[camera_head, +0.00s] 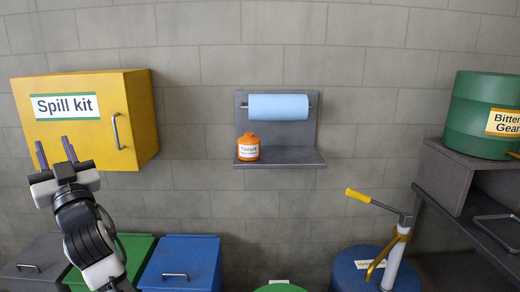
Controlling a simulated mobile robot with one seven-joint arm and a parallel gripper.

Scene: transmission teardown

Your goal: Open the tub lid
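Three lidded bins stand side by side at the lower left: a grey one (37,250), a green one (139,254) and a blue one (185,252). Their lids look shut. The grey and blue bins show bar handles; my arm covers part of the green one. No label tells which is the tub. My gripper (53,142) is raised above the grey and green bins, in front of the yellow cabinet. Its two dark fingers are apart and empty.
The yellow spill kit cabinet (138,112) hangs on the wall behind my gripper. A grey shelf (290,163) holds an orange bottle (248,141) and a blue roll (278,107). At right are a blue drum (345,268) with a yellow-handled pump (398,248) and a green drum (475,118).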

